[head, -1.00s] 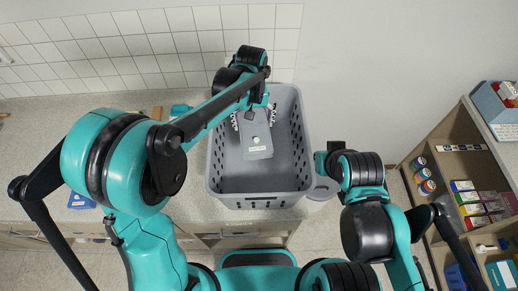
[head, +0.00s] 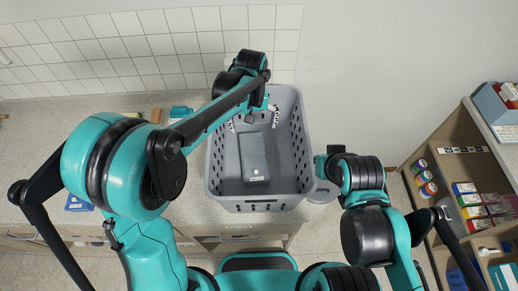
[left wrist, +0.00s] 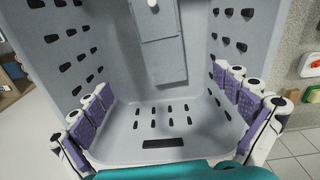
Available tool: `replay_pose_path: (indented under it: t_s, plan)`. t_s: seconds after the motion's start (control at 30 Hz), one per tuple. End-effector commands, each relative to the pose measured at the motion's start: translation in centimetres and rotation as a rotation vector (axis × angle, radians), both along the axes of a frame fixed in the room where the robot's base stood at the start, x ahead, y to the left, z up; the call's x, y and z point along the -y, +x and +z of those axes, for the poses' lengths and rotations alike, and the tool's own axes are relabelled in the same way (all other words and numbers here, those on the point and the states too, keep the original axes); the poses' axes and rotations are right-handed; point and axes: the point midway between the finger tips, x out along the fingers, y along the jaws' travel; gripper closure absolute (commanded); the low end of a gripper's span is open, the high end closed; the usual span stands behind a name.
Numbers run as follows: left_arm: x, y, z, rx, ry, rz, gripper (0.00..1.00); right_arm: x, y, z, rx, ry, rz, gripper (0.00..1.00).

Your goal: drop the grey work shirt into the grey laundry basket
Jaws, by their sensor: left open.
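The grey laundry basket (head: 300,150) stands on the counter in the middle of the head view. The grey work shirt (head: 255,160) is a flat folded rectangle with a small pale spot, lying inside the basket. It also shows in the left wrist view (left wrist: 162,58), toward the far side of the basket. My left gripper (head: 253,122) is over the basket's far part, its fingers spread wide and empty. In the left wrist view its purple-padded fingers (left wrist: 165,100) stand well apart, with the shirt clear of them.
A pale counter (head: 30,120) runs along the tiled wall, with a teal item (head: 181,112) left of the basket. A shelf unit (head: 440,165) with cans and boxes stands at the right. A grey round object (head: 323,192) is beside the basket's right side.

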Motion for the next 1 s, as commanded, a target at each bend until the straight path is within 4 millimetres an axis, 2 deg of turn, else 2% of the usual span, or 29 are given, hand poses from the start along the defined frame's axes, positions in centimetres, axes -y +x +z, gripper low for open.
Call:
replay_pose_path:
  t_s: [0.3, 0.5, 0.7, 1.0]
  plan:
    - [0.0, -0.1, 6.5, 0.0, 0.0, 0.0, 0.0, 0.0, 0.0, 0.0, 0.0, 0.0, 0.0, 1.0]
    - [0.0, 0.0, 9.9, 0.0, 0.0, 0.0, 0.0, 0.0, 0.0, 0.0, 0.0, 0.0, 0.0, 1.0]
    - [0.0, 0.0, 11.3, 0.0, 0.0, 0.0, 0.0, 0.0, 0.0, 0.0, 0.0, 0.0, 0.0, 1.0]
    - [0.0, 0.0, 11.3, 0.0, 0.0, 0.0, 0.0, 0.0, 0.0, 0.0, 0.0, 0.0, 0.0, 1.0]
